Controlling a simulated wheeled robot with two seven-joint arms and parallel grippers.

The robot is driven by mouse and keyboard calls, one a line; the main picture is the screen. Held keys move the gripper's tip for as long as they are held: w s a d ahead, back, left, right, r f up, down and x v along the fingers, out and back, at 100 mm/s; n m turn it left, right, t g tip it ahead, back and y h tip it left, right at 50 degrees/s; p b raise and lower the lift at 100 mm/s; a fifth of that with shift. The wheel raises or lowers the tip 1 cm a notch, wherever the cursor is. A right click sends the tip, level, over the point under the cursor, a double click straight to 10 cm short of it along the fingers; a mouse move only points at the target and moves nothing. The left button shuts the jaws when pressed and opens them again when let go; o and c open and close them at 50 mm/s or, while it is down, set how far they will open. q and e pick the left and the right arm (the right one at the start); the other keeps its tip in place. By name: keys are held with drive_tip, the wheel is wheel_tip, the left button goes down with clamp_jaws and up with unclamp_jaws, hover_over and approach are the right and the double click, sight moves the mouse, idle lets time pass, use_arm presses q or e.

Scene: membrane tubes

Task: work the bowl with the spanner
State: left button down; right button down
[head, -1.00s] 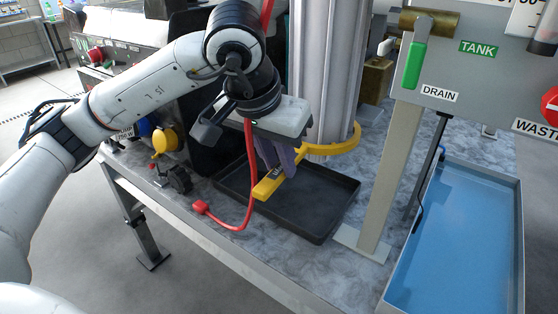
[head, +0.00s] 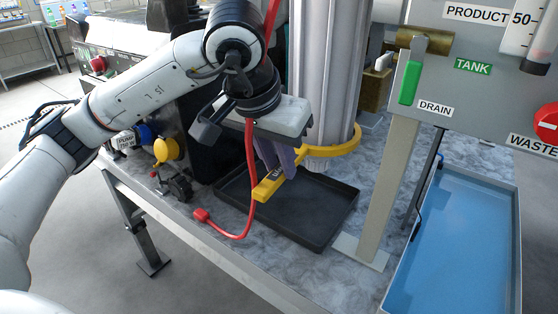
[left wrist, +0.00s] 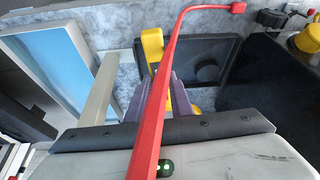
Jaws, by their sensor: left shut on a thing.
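The yellow spanner (head: 340,150) curves around the lower end of a tall pale ribbed cylinder (head: 322,80), which appears to be the bowl. A short ribbed pale end (head: 317,164) shows just below the spanner. The spanner's straight handle points toward the front left. My left gripper (head: 279,166) reaches down from above, its purple-grey fingers shut on this handle. In the left wrist view the fingers (left wrist: 158,97) hold the yellow handle (left wrist: 152,45), with a red strip crossing in front and hiding part of them. My right gripper is not in view.
A black tray (head: 318,233) lies on the bench below the spanner. A red cord (head: 250,170) hangs beside my gripper to a red tip. A grey post (head: 390,195) and a panel with a green drain handle (head: 411,82) stand right. A blue basin (head: 460,240) is farther right.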

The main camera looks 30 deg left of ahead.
use_arm(q)
drive_tip(key=shift+d, duration=0.1)
drive_tip(key=shift+w+d+n+y+p, duration=0.15)
drive_tip(key=shift+d+n+y+p, duration=0.1)
drive_tip(key=shift+d+n, duration=0.55)
drive_tip(key=shift+w+d+n+y+p, duration=0.15)
drive_tip(key=shift+d+n+y, duration=0.2)
drive_tip(key=shift+d, duration=0.7)
drive_tip(key=shift+d, duration=0.1)
drive_tip(key=shift+w+d+n+y+p, duration=0.2)
drive_tip(key=shift+w+d+n, duration=0.1)
drive_tip(key=shift+d+n, duration=0.45)
drive_tip(key=shift+w+d+n+y+p, duration=0.1)
drive_tip(key=shift+w+d+n+p, duration=0.15)
drive_tip(key=shift+d+n, duration=0.5)
drive_tip(key=shift+d+r+m, duration=0.1)
drive_tip(key=shift+d+m, duration=0.1)
drive_tip(key=shift+m, duration=0.05)
drive_tip(key=shift+d, duration=0.1)
